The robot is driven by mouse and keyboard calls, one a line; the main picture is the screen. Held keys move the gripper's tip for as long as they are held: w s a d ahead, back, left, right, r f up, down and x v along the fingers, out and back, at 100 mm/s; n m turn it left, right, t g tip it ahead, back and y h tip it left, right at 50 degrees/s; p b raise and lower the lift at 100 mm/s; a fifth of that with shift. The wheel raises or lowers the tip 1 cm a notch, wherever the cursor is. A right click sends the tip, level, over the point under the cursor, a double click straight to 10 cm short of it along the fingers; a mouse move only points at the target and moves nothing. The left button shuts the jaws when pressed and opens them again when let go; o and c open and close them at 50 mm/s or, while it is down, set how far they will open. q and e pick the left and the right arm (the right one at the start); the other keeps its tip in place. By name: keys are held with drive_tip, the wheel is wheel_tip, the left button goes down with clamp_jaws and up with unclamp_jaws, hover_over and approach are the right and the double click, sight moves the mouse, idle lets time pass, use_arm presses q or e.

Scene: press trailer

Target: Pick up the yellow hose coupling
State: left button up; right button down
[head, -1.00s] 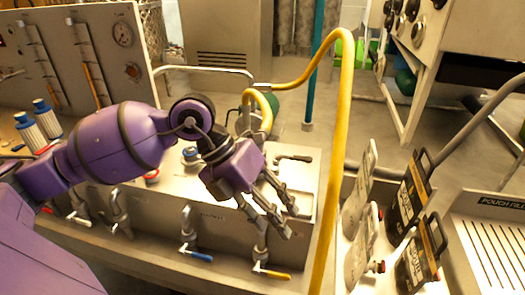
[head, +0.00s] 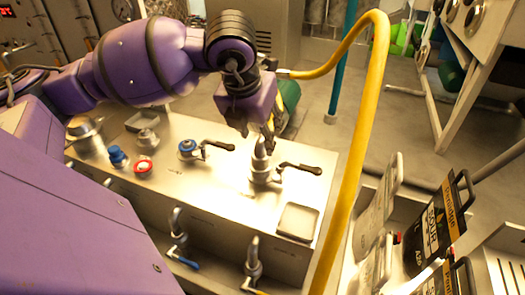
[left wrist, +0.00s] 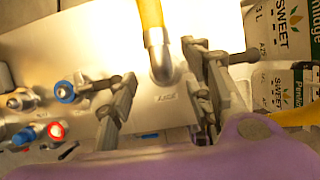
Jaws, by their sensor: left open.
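A yellow hose (left wrist: 150,14) ends in a grey metal elbow coupling (left wrist: 159,58) standing on the steel bench top in the left wrist view. In the head view the metal fitting (head: 262,160) stands beside a black lever, and the hose just above it is mostly hidden by my gripper. My left gripper (head: 257,134) is open, pointing down over the fitting. In the left wrist view its fingers (left wrist: 157,88) stand on either side of the elbow, apart from each other. I cannot tell whether they touch it. My right gripper is not in view.
A long yellow hose (head: 369,110) arches down past the bench's right side. Blue (head: 118,156) and red (head: 143,168) valve knobs sit left on the bench (head: 215,190). Black levers (head: 300,168) stick out near the fitting.

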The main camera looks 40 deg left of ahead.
sight(261, 141)
use_arm(q)
drive_tip(key=x, duration=0.4)
drive_tip(key=shift+d, duration=0.1)
clamp_jaws()
